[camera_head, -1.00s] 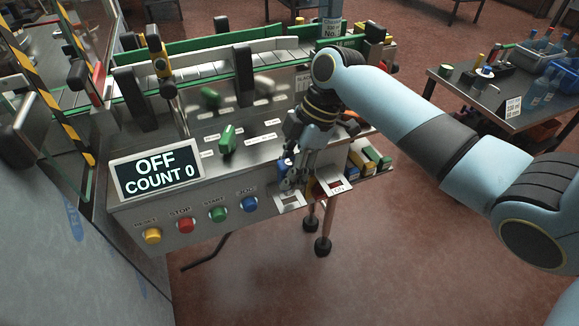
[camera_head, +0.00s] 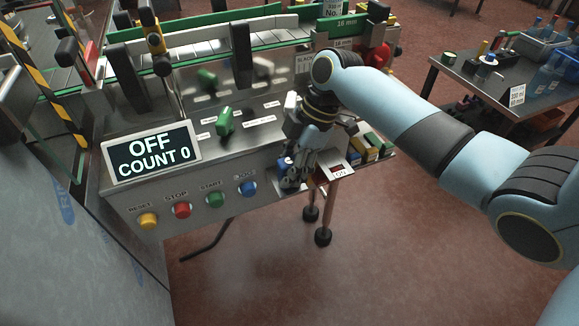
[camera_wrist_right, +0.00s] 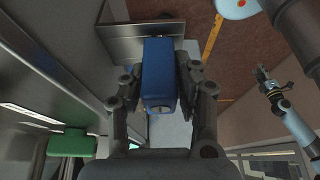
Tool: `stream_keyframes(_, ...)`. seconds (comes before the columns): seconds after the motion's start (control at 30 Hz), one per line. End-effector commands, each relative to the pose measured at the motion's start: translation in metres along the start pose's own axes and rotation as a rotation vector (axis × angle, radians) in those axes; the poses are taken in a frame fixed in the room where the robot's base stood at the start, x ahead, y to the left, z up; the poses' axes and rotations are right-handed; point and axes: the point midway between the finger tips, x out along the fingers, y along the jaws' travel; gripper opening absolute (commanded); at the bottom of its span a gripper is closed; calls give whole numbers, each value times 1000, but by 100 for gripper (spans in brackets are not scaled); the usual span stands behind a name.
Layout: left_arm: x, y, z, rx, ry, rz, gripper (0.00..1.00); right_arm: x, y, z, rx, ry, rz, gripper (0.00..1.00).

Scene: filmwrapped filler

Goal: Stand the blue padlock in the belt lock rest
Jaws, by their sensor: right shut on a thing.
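My right gripper (camera_head: 290,182) is shut on the blue padlock (camera_head: 284,163) at the front right corner of the machine panel. In the right wrist view, the padlock (camera_wrist_right: 158,72) is a blue block between the two dark fingers. A small metal ledge, apparently the belt lock rest (camera_head: 288,189), juts from the panel right of the blue button and is mostly covered by the gripper. I cannot tell whether the padlock touches it. A light blue arm with a small gripper (camera_wrist_right: 264,76), apparently my left one, shows at the right of the wrist view; its jaw state is unclear.
A labelled plate with red (camera_head: 336,172) sits just right of the gripper, with a bin of coloured blocks (camera_head: 370,148) beyond. A green rotary handle (camera_head: 225,121) stands on the panel top. Blue button (camera_head: 248,189) is close on the left. Floor in front is clear.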

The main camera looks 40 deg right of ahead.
Motion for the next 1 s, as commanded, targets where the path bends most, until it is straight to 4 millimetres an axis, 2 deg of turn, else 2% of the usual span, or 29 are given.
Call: stream_keyframes(1.0,0,0,1,0,-1,0,35,6,0,2,0,0,-1,0)
